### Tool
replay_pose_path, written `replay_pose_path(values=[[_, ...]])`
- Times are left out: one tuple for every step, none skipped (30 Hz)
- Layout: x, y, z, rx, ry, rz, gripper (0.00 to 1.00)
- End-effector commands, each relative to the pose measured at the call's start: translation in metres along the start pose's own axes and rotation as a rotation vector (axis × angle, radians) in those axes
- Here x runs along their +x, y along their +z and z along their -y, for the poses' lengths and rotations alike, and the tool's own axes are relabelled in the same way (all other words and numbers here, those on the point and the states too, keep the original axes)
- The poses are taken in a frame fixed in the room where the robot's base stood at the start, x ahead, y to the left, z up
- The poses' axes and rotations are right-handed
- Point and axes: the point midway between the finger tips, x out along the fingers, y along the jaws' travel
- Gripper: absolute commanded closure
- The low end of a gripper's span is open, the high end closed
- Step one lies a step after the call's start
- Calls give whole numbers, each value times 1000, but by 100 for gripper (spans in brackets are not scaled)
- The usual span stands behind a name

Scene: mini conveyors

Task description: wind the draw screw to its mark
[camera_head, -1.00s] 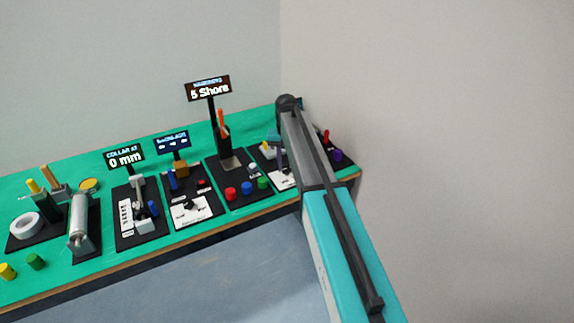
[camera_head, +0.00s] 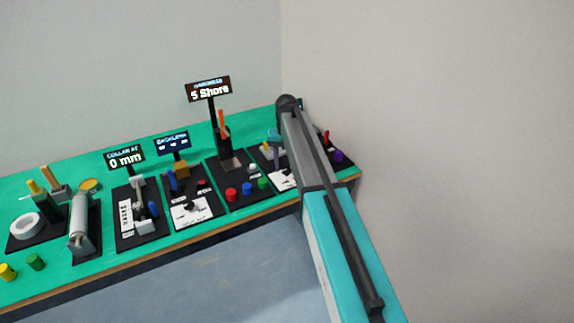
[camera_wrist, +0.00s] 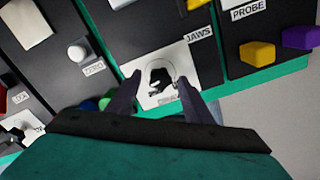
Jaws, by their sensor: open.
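In the wrist view a dark knob (camera_wrist: 160,80) sits in a pale ring on a white plate (camera_wrist: 150,60). A label reading JAWS (camera_wrist: 199,33) lies beside it. Small print below the knob is too blurred to read, so I cannot tell for sure that this is the draw screw. My gripper (camera_wrist: 159,77) is open, its two dark fingers on either side of the knob. I cannot tell whether they touch it. In the head view the white plate (camera_head: 280,183) shows partly behind my arm, and the fingertips cannot be made out.
A yellow block (camera_wrist: 257,53) and a purple one (camera_wrist: 300,37) are to the right. In the head view other stations, a collar sign (camera_head: 125,158) and a Shore sign (camera_head: 209,90) stand along the green bench (camera_head: 75,280).

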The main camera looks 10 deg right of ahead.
Motion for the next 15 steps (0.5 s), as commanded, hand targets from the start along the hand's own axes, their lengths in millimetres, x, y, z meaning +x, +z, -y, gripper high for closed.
replay_pose_path(values=[[-1,0,0,0,0,0,53],[-2,0,0,0,0,0,53],[-4,0,0,0,0,0,53],[-6,0,0,0,0,0,53],[-7,0,0,0,0,0,53],[-10,0,0,0,0,0,53],[-13,0,0,0,0,0,53],[-15,0,0,0,0,0,53],[-19,0,0,0,0,1,53],[-23,0,0,0,0,1,53],[-26,0,0,0,0,2,53],[-32,1,0,0,0,1,53],[-36,1,0,0,0,1,53],[-40,1,0,0,0,1,53],[-45,1,0,0,0,2,53]])
